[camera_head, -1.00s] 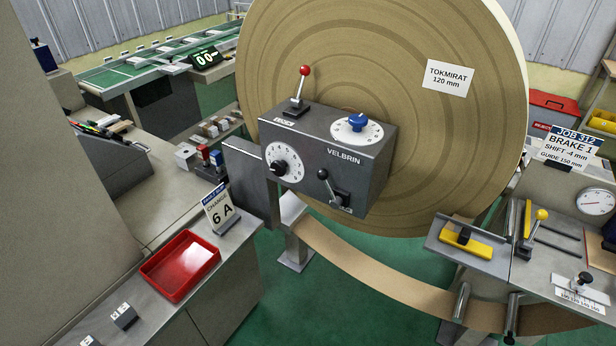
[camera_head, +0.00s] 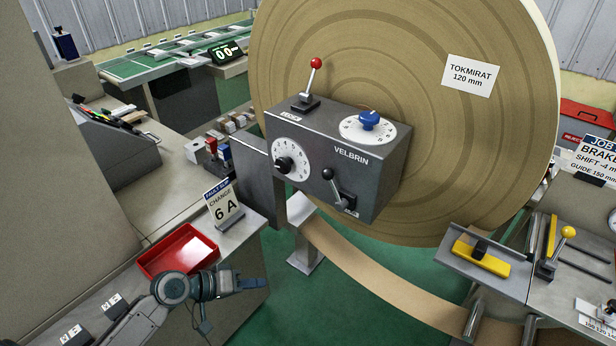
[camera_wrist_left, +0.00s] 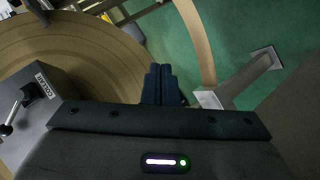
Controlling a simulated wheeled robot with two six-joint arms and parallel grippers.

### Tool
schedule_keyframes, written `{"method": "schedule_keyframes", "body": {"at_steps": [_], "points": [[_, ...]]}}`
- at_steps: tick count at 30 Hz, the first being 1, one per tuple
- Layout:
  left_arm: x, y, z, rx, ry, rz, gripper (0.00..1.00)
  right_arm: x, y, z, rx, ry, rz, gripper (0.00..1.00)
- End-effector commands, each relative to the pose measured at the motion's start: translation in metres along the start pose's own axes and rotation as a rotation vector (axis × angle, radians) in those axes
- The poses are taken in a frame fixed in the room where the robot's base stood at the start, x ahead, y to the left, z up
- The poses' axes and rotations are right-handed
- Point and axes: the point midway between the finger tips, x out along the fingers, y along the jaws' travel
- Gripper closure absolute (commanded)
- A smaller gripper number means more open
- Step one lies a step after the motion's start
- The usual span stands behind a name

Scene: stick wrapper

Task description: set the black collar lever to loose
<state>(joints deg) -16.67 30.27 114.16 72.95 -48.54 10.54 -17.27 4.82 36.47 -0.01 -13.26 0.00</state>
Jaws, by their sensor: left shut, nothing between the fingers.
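The black collar lever (camera_head: 336,187) stands on the front face of the grey VELBRIN box (camera_head: 325,195), at its lower right. Its black knob leans up and to the left from its pivot, above a small label too small to read. My left gripper (camera_head: 256,284) is shut and empty, below and left of the box, near the red tray. In the left wrist view the shut fingers (camera_wrist_left: 158,84) point away over the floor, and the lever (camera_wrist_left: 20,103) shows at the left edge. My right gripper is in no view.
A red-knobbed lever (camera_head: 312,83) and a blue knob (camera_head: 368,121) sit on top of the box, with a dial (camera_head: 290,160) on its front. A big paper roll (camera_head: 480,130) stands behind. A red tray (camera_head: 180,252) and CHANGE 6 A sign (camera_head: 224,204) are on the left bench.

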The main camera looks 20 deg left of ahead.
Motion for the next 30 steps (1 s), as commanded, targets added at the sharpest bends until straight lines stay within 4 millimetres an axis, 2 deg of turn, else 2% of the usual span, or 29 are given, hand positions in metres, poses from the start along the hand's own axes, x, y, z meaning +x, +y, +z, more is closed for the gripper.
{"method": "schedule_keyframes", "body": {"at_steps": [8, 18, 24, 30], "points": [[-0.029, 0.061, -0.058, -0.174, 0.032, 0.247, 1.00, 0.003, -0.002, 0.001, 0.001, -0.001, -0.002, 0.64], [-0.082, 0.134, -0.131, -0.460, 0.028, 0.531, 1.00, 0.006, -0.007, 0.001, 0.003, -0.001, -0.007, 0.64], [-0.101, 0.155, -0.153, -0.568, 0.015, 0.613, 1.00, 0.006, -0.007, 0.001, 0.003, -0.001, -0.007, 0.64], [-0.105, 0.161, -0.158, -0.600, 0.011, 0.634, 1.00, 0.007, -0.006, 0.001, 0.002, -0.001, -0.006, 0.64]]}}
